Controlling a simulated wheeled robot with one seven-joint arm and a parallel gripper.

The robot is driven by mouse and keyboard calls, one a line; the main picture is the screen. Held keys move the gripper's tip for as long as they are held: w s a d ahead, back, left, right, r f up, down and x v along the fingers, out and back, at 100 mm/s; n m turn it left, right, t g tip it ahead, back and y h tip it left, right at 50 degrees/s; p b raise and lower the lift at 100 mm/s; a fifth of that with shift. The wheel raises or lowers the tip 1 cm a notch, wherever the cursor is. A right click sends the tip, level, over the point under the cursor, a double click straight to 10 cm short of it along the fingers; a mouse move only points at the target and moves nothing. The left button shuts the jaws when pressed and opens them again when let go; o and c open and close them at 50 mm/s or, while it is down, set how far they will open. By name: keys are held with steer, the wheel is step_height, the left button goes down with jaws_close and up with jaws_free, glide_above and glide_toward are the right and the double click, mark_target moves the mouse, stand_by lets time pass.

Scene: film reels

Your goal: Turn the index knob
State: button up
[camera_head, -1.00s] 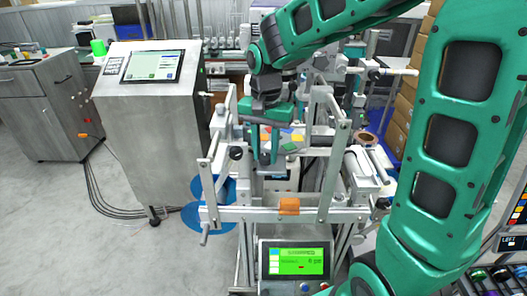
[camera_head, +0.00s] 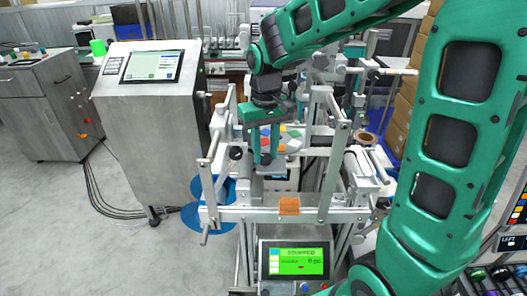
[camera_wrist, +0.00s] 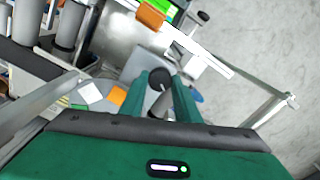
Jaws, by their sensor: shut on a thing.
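My gripper (camera_head: 265,161) points down into the middle of the metal-framed machine, with its two green fingers close together. In the wrist view, the fingertips (camera_wrist: 161,82) flank a dark round knob head (camera_wrist: 159,74), with a grey shaft-like part (camera_wrist: 158,104) between the fingers. I take this to be the index knob, and my gripper is shut on it. In the head view the fingers hide most of what they hold. A separate black knob (camera_head: 236,153) sits on the frame just left of the fingers.
A round plate with coloured pads (camera_head: 292,142) lies right behind the fingers. Metal frame posts (camera_head: 325,165) and a front rail with an orange block (camera_head: 289,206) surround my gripper. A green-screened panel (camera_head: 295,262) stands in front. A steel console (camera_head: 151,125) stands left.

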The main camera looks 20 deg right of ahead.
mark_target(266, 156)
steer(key=shift+d, duration=0.1)
stand_by(0.3)
steer(key=o, duration=1)
steer(key=shift+o, duration=0.2)
step_height(266, 156, up, 11)
steer(key=shift+f, duration=0.15)
